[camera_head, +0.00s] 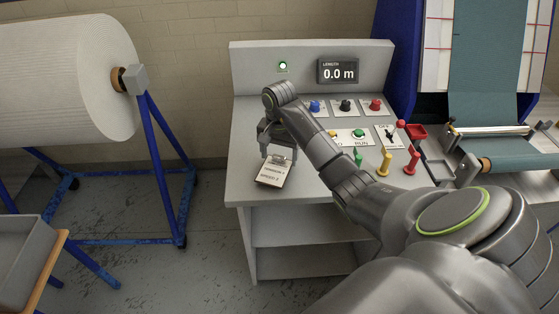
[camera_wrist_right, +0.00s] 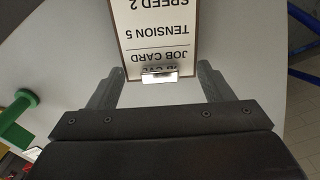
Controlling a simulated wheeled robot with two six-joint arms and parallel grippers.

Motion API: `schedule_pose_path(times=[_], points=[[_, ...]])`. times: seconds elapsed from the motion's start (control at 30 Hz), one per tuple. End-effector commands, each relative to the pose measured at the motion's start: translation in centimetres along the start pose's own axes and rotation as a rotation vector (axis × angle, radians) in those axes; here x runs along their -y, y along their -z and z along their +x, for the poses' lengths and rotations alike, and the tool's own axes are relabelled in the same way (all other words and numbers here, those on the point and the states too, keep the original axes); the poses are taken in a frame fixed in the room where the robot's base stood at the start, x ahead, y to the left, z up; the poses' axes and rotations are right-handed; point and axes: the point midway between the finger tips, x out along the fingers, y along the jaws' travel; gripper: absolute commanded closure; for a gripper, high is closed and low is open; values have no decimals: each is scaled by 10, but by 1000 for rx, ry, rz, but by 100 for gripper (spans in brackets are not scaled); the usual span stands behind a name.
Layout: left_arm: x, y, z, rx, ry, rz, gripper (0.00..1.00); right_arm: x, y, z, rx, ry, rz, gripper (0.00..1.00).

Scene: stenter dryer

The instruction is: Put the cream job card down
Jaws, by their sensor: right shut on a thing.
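The cream job card (camera_head: 272,173) has a dark brown border, black print and a metal clip. It is over the left front part of the grey console top (camera_head: 243,140). My right gripper (camera_head: 279,152) reaches down from above and is shut on the card at its clip end. In the right wrist view the card (camera_wrist_right: 158,35) shows upside down, its clip between the two fingers (camera_wrist_right: 158,80). I cannot tell whether the card touches the console top. My left gripper is not in view.
Blue (camera_head: 315,106), black and red knobs stand at the console's back. A display (camera_head: 338,71) reads 0.0 m. A large white roll (camera_head: 65,75) on a blue stand is left. The console's left strip is clear.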

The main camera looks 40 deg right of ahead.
Motion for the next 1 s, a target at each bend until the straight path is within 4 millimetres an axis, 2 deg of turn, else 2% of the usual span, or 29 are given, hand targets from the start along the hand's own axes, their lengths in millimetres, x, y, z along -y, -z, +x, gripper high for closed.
schedule_pose_path(times=[0.03,0.13,0.5,0.53,0.67,1.0], points=[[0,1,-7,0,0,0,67,-1,-1,5,6,-3,1,49],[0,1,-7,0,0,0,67,-1,0,13,2,-3,0,49],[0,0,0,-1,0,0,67,0,0,19,0,-1,-1,49],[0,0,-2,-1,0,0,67,0,0,17,0,-1,-1,22],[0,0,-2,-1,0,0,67,0,0,17,0,-1,-1,5],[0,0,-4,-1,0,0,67,0,0,16,0,-1,0,5]])
